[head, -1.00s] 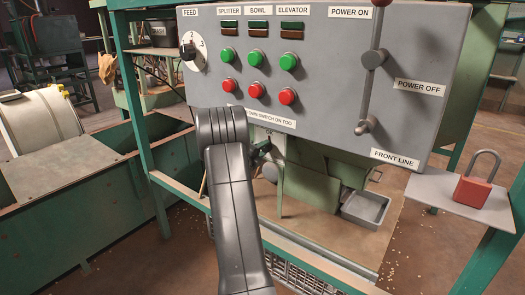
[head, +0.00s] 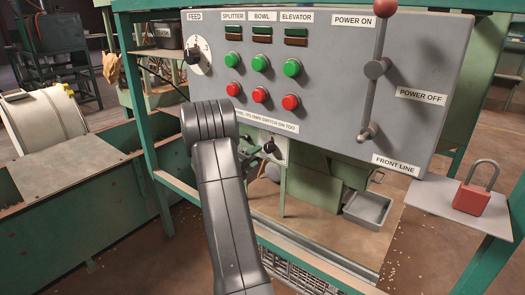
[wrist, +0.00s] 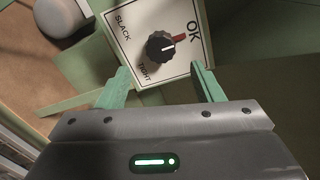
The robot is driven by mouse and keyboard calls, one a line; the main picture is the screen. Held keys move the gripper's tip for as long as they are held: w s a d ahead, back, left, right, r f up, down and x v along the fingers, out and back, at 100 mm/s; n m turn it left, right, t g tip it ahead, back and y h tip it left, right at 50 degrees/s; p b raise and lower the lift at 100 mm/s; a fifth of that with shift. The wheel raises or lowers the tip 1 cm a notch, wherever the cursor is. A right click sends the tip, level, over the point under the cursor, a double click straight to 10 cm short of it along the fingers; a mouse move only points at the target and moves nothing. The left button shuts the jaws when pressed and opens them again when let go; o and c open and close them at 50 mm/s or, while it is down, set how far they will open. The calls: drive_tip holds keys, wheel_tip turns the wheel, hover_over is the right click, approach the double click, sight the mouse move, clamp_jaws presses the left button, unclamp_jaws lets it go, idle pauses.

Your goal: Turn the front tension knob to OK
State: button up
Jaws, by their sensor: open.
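The front tension knob (wrist: 160,47) is a round black knob with a white pointer line, on a white plate (wrist: 128,43) marked SLACK, TIGHT and OK. Its pointer faces right, toward a red mark beside OK. In the head view the knob (head: 268,147) shows below the grey panel, just right of my arm. My gripper (wrist: 163,84) is open, with its green fingers spread and nothing between them. The knob lies just beyond the fingertips, roughly centred between them, and neither finger appears to touch it. In the head view my arm hides most of the gripper.
The grey control panel (head: 330,120) with buttons and a power lever (head: 378,68) hangs above the knob. A shelf (head: 430,195) with a red padlock (head: 471,200) is at right. A grey tray (head: 367,209) sits low behind. Green frame posts stand around the arm.

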sight(267, 149)
drive_tip(key=p+v, duration=0.1)
drive_tip(key=v, duration=0.5)
drive_tip(key=shift+s+a, duration=0.2)
drive_tip(key=shift+s, duration=0.05)
drive_tip(key=shift+w, duration=0.1)
drive_tip(key=b+x, duration=0.3)
drive_tip(key=x, duration=0.9)
drive_tip(key=shift+d+f, duration=0.1)
drive_tip(key=shift+d, duration=0.05)
drive_tip(key=shift+x, duration=0.8)
